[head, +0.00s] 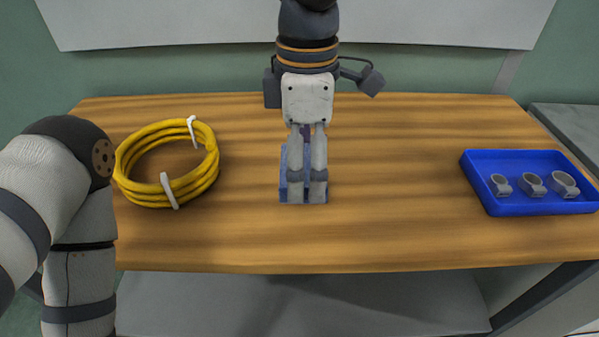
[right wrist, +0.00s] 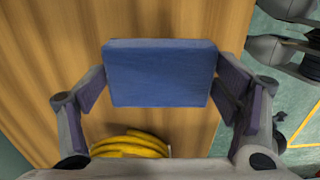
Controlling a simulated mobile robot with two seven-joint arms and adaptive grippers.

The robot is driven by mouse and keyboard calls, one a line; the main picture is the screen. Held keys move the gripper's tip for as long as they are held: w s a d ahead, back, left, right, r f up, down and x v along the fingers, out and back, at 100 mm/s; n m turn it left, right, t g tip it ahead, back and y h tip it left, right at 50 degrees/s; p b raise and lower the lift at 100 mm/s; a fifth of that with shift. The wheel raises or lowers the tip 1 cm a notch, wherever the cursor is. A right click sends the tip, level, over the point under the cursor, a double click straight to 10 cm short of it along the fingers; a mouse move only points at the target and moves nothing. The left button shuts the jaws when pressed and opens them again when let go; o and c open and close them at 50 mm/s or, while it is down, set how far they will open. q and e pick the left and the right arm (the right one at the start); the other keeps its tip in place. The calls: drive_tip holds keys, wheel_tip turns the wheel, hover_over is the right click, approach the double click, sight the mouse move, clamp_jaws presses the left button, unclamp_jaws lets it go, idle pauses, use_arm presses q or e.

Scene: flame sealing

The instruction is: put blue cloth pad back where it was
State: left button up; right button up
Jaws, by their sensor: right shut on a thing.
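The blue cloth pad (head: 284,178) is at the middle of the wooden table in the head view, mostly hidden behind my right gripper (head: 307,190). The gripper points down over the table and is shut on the pad. In the right wrist view the pad (right wrist: 160,74) shows as a blue block between the two fingers of my right gripper (right wrist: 162,95). I cannot tell whether the pad touches the table top. Only links of my left arm show at the left of the head view; its gripper is out of view.
A coil of yellow cable (head: 128,181) with white ties lies on the table (head: 400,170) to the left. It also shows in the right wrist view (right wrist: 130,146). A blue tray (head: 520,208) with three grey clamps stands at the right. The table between pad and tray is clear.

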drive_tip(key=shift+w+a+f, duration=0.2)
drive_tip(key=shift+f, duration=0.1)
drive_tip(key=f, duration=0.3)
drive_tip(key=shift+w+a+f, duration=0.2)
drive_tip(key=shift+f, duration=0.05)
drive_tip(key=shift+r, duration=0.1)
drive_tip(key=o, duration=1)
drive_tip(key=shift+o, duration=0.2)
wheel_tip(320, 180, up, 12)
